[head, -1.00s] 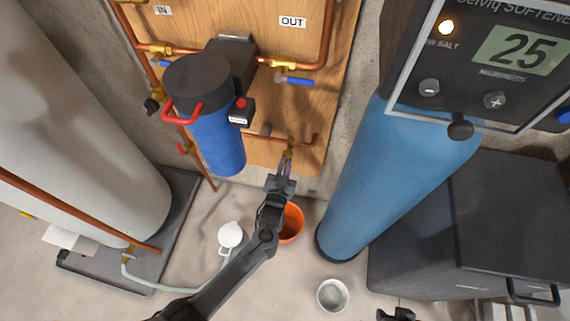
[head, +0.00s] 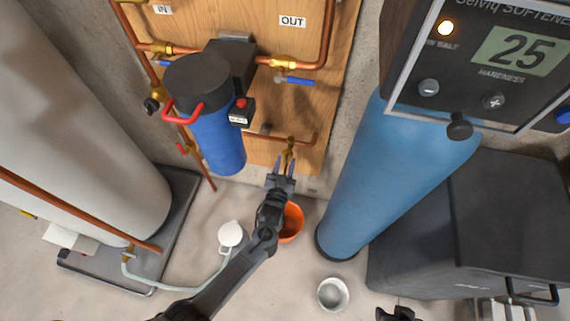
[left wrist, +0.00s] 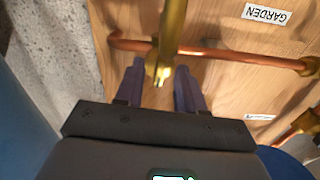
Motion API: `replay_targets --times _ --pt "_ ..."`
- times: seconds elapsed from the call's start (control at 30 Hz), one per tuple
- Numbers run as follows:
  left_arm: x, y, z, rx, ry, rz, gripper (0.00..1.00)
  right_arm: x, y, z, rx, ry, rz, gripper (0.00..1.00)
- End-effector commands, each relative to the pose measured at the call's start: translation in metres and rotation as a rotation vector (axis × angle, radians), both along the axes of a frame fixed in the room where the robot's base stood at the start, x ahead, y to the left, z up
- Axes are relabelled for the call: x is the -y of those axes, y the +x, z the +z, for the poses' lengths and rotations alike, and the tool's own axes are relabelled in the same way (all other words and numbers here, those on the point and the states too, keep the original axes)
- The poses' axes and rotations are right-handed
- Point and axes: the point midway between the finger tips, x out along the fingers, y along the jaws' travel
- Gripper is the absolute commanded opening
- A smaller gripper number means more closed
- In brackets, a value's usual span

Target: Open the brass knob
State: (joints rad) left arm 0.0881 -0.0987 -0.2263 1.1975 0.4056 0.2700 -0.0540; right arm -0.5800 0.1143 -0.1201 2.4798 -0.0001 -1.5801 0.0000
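The brass tap (head: 290,147), with what seems to be its knob, sits at the low end of a copper pipe on the wooden board. In the left wrist view the brass piece (left wrist: 172,32) hangs down from the top, its lower end between my finger tips. My left gripper (head: 284,164) is just below the tap in the head view. Its two purplish fingers stand apart on either side of the brass in the left wrist view (left wrist: 158,66), with gaps visible. My right gripper (head: 397,314) shows only partly at the bottom edge; its fingers cannot be made out.
A blue filter housing (head: 217,143) is left of the tap, and a tall blue tank (head: 390,170) is to the right. An orange bucket (head: 291,224) stands below my left gripper. A metal bowl (head: 332,294) and white jug (head: 230,234) are on the floor.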

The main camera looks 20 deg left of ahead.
Motion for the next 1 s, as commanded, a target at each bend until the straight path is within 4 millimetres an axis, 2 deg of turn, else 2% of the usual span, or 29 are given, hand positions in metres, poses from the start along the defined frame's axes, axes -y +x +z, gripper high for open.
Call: replay_targets --times 0.27,0.43,0.8,1.0 --pt "0.000 0.000 0.001 0.002 0.000 0.000 0.38 0.000 0.000 0.001 0.000 -0.001 0.001 0.38" --pt "0.002 -0.011 0.003 0.001 0.000 -0.001 0.38 0.001 0.000 0.006 0.000 -0.005 0.004 0.38" --pt "0.011 -0.071 0.003 -0.001 0.000 0.000 0.38 0.002 0.000 0.029 0.000 -0.009 0.006 0.38" --pt "0.015 -0.096 0.002 0.000 0.000 0.000 0.38 0.002 0.000 0.035 0.000 -0.008 0.006 0.38"
